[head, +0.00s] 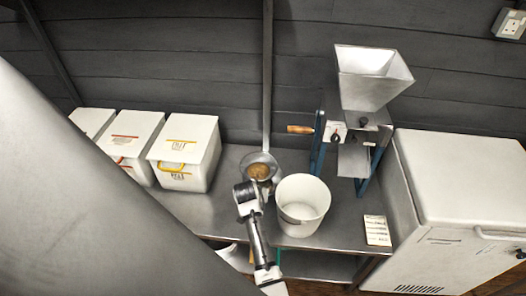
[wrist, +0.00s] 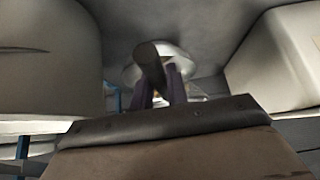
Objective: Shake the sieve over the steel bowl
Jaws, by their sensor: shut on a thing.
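A round steel vessel (head: 258,156) with brown stuff in it sits on the steel bench in the head view. I cannot tell whether it is the steel bowl alone or the sieve over the bowl. My gripper (head: 260,190) is right at its near side, partly hidden by my wrist. In the wrist view the dark purple fingers (wrist: 160,88) are shut on a dark handle (wrist: 150,66), probably the sieve's. A pale round metal rim (wrist: 178,54) shows just beyond the handle. The sieve's mesh is not clear in either view.
A white bucket (head: 303,222) stands close to the right of my gripper. A mill with a steel hopper (head: 372,92) is behind it. White bins (head: 190,140) stand left, a white cabinet (head: 465,180) right. A card (head: 377,230) lies on the steel bench (head: 345,228).

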